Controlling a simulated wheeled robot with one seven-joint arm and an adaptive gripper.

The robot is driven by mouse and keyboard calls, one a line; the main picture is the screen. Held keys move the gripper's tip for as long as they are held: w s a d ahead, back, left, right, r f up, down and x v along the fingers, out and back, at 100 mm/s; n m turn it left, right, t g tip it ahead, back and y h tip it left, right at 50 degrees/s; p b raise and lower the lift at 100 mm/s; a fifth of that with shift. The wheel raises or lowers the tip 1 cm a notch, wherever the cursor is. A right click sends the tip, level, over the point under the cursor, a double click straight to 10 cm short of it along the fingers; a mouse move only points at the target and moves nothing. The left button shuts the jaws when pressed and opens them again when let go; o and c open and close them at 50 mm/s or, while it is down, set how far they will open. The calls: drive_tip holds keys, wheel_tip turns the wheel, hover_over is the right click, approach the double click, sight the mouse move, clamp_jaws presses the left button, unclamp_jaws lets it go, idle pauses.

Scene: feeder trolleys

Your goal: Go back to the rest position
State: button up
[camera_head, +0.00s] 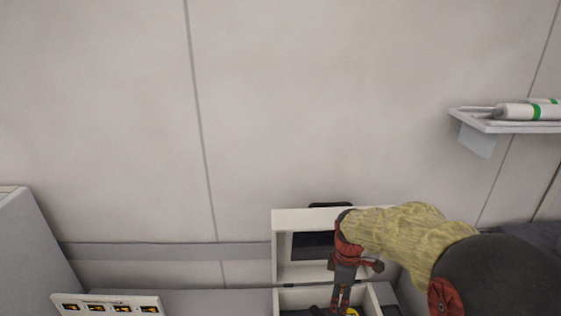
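My gripper (340,310) is at the bottom of the head view, at the end of my arm, which comes in from the lower right. It points down over a white open-topped box (296,298). Dark items and a bit of yellow show beside the fingers. The fingertips are small and partly cut off by the lower edge, so I cannot tell whether they are open or hold something.
A white frame with a dark opening (312,245) stands behind my gripper. A wall shelf (492,126) with white and green rolls (528,111) is at right. A panel with several small pictures (108,305) is lower left, by a grey cabinet (28,255). The upper wall area is clear.

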drive_tip(key=s+r+m+t+b, duration=0.2)
drive_tip(key=s+r+m+b, duration=0.2)
drive_tip(key=s+m, duration=0.3)
drive_tip(key=s+r+m+t+b, duration=0.3)
drive_tip(key=s+r+m+b, duration=0.2)
drive_tip(key=s, duration=1.1)
drive_tip(key=shift+a+m+t, duration=0.25)
drive_tip(key=shift+m+t, duration=0.05)
drive_tip(key=shift+m, duration=0.8)
